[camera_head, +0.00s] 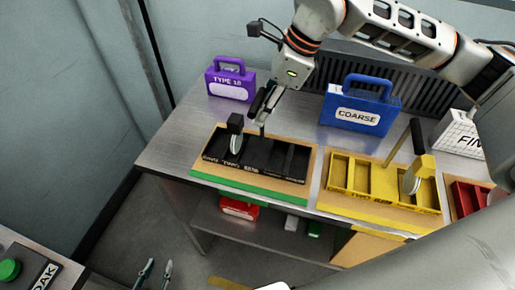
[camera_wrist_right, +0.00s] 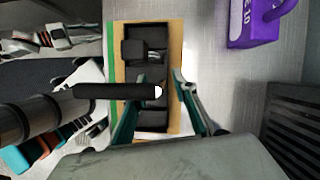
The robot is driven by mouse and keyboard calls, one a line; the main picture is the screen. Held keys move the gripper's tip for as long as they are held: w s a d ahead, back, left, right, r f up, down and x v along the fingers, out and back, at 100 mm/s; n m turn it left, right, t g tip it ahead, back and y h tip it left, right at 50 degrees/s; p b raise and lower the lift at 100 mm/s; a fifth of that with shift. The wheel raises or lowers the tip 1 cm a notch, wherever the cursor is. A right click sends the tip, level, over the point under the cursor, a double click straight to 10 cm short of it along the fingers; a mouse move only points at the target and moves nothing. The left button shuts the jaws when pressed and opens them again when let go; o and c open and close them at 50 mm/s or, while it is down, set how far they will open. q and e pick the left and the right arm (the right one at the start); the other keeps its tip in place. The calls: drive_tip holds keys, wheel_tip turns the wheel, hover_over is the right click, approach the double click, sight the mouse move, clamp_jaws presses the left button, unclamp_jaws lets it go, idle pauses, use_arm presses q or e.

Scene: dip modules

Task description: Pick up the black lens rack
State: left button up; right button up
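The black lens rack (camera_head: 282,158) lies on a wooden board with a green front edge. A black block with a pale lens (camera_head: 236,143) stands in its left part. The rack (camera_wrist_right: 153,120) also shows in the right wrist view, with a dark bar (camera_wrist_right: 110,91) across it. My right gripper (camera_head: 260,118) is above the rack's back edge. Its teal fingers (camera_wrist_right: 160,102) are apart over the rack; the head view does not show clearly whether they touch it. My left gripper (camera_head: 156,272) is open and empty, low at the bottom left, away from the rack.
A yellow rack (camera_head: 358,208) with an upright handle stands to the right, and a red rack (camera_head: 470,196) beyond it. A purple case (camera_head: 231,80) and a blue case (camera_head: 358,105) stand behind. A red case (camera_head: 240,208) sits on the lower shelf.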

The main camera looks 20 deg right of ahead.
drive_tip(key=shift+a+f, duration=0.1)
drive_tip(key=shift+f, duration=0.1)
clamp_jaws()
drive_tip(key=shift+r, duration=0.1)
drive_tip(key=shift+r, duration=0.1)
